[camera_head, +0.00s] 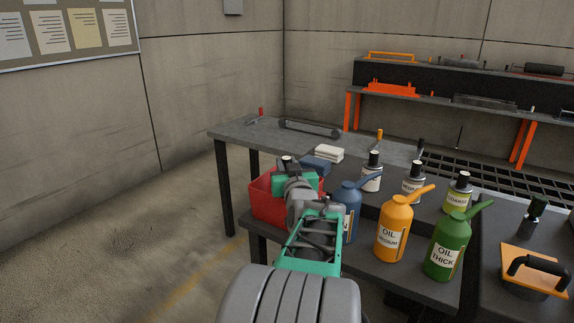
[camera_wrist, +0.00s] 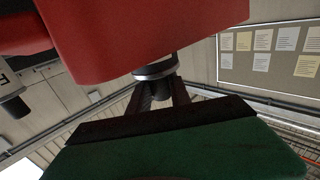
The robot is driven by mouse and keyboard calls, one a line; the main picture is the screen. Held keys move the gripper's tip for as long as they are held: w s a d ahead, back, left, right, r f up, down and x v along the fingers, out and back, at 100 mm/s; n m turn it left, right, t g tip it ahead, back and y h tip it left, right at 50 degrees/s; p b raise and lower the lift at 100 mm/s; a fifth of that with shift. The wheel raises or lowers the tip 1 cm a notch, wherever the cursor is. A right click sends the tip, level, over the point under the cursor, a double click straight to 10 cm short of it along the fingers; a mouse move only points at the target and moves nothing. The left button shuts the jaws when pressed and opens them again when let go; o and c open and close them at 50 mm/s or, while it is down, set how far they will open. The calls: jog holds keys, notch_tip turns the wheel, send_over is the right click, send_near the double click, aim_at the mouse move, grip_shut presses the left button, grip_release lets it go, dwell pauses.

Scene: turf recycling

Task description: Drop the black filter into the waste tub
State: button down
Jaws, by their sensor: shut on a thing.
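The red waste tub (camera_head: 262,203) stands at the left end of the lower bench shelf. In the wrist view, which is upside down, its red wall (camera_wrist: 150,35) fills the upper part. My gripper (camera_head: 291,172) is over the tub, pointing away from the head camera. Its fingers (camera_wrist: 160,95) are shut on the black filter (camera_wrist: 155,70), a dark round piece with a pale band. The tub wall hides part of the filter in the wrist view. In the head view only a small dark top of it (camera_head: 287,160) shows past my gripper. I cannot tell whether it touches the tub.
Blue (camera_head: 347,205), orange (camera_head: 393,228) and green (camera_head: 446,243) oil cans stand right of my arm. Several small bottles (camera_head: 372,176) stand behind them. Folded blue cloth (camera_head: 316,165) and white cloth (camera_head: 328,153) lie behind the tub. The floor left of the bench is clear.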

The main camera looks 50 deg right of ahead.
jog(key=c, duration=1.1)
grip_release()
jog(key=v, duration=0.7)
jog(key=shift+s+a, duration=0.25)
jog(key=shift+a, duration=0.05)
